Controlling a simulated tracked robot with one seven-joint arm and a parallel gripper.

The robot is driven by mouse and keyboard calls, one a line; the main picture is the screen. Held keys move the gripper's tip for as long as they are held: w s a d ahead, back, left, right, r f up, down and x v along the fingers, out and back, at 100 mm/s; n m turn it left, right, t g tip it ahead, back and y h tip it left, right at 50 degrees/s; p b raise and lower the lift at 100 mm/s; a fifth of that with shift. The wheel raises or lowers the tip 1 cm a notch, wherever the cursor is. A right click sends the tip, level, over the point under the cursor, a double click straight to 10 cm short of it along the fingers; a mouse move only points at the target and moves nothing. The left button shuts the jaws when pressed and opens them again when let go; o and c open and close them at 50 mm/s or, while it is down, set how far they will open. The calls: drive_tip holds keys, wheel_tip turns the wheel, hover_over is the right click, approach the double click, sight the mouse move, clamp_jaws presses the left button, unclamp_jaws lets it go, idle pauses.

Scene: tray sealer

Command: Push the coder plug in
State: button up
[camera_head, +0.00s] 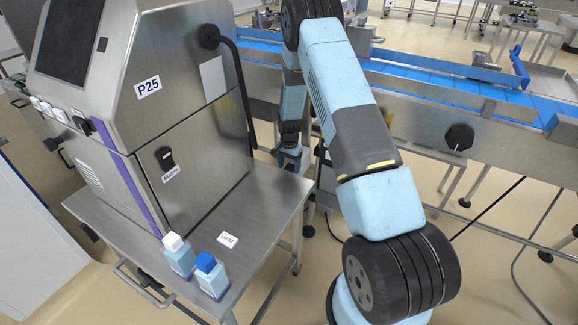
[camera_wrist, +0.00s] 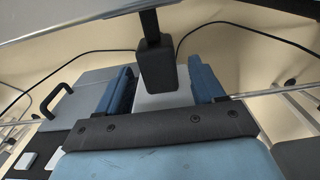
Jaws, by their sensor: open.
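A black block on a dark stem, which looks like the coder plug (camera_wrist: 157,72), hangs in the wrist view from the grey edge above. It is between the two blue fingers of my gripper (camera_wrist: 161,84), with a visible gap on each side. My gripper is open. In the head view my gripper (camera_head: 289,158) is low beside the right edge of the steel table, partly hidden by my arm. I cannot make out the plug clearly there, and no socket can be told for sure in either view.
A steel machine marked P25 (camera_head: 185,85) stands on the table (camera_head: 262,215) at left, with a thick black cable (camera_head: 243,85) down its side. Two bottles (camera_head: 180,258) (camera_head: 211,279) stand at the table's front. A conveyor (camera_head: 440,85) runs behind my arm. Thin cables lie on the floor.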

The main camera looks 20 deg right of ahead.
drive_tip(key=shift+r, duration=0.1)
wheel_tip(320, 180, up, 14)
drive_tip(key=shift+f, duration=0.25)
idle(0.5)
wheel_tip(320, 180, up, 17)
drive_tip(key=n+t, duration=0.1)
drive_tip(key=n, duration=0.1)
hover_over(289, 167)
drive_tip(key=s, duration=0.6)
drive_tip(key=s+a+r+n+t, duration=0.1)
drive_tip(key=s+r+n+t, duration=0.1)
drive_tip(key=s+r, duration=0.85)
drive_tip(key=s+r+n+t, duration=0.1)
drive_tip(key=s+r, duration=0.4)
drive_tip(key=s, duration=0.8)
drive_tip(key=s+r+n+t, duration=0.1)
drive_tip(key=s+r+n, duration=0.3)
drive_tip(key=s, duration=0.9)
drive_tip(key=shift+a+r+t, duration=0.25)
drive_tip(key=shift+r+t, duration=0.05)
drive_tip(key=shift+r, duration=0.25)
